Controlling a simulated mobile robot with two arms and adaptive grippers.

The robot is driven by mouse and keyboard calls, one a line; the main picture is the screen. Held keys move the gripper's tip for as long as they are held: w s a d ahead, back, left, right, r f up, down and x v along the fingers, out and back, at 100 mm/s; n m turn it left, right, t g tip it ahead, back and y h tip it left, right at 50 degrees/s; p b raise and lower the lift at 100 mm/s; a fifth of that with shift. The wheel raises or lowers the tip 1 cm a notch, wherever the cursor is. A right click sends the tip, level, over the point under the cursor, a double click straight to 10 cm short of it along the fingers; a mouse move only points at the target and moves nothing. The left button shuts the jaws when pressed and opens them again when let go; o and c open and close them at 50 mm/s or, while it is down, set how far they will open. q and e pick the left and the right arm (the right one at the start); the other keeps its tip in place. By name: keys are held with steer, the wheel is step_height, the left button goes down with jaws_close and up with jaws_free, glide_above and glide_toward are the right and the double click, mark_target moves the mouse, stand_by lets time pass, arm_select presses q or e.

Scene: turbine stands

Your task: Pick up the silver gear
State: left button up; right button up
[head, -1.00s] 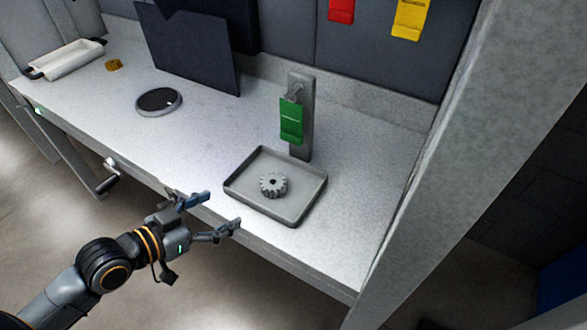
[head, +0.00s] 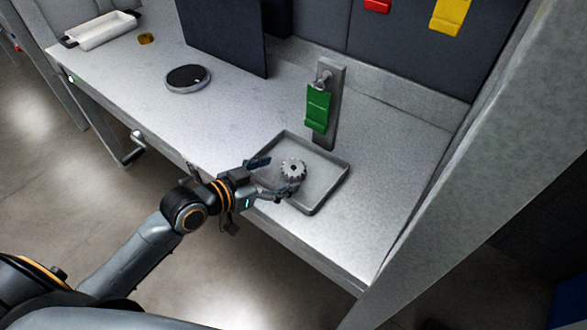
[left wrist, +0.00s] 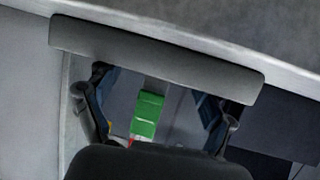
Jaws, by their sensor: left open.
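The silver gear (head: 293,168) is a small toothed disc with a dark centre hole, in the shallow grey tray (head: 333,184) on the bench. My left gripper (head: 281,174) is open at the tray's left side, its fingers pointing toward the gear. One fingertip is beside the gear's left and the other is at its lower edge, overlapping it in the picture. I cannot tell whether they touch. In the left wrist view, the open fingers (left wrist: 157,88) show, but I cannot make out the gear. My right gripper is not in view.
A green tag (head: 318,109) hangs on an upright post (head: 331,75) behind the tray; it also shows in the left wrist view (left wrist: 147,113). A black round disc (head: 187,77) and a dark panel (head: 225,38) stand to the left. A grey pillar (head: 470,150) rises on the right.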

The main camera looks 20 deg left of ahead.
mark_target(294, 168)
arm_select(q)
steer(key=x, duration=0.4)
steer(key=shift+d+r+p, duration=0.25)
steer(key=shift+r+p, duration=0.1)
steer(key=shift+r, duration=0.05)
steer(key=shift+w+d+f, duration=0.2)
steer(key=shift+w+d, duration=0.05)
steer(key=shift+w, duration=0.1)
jaws_close()
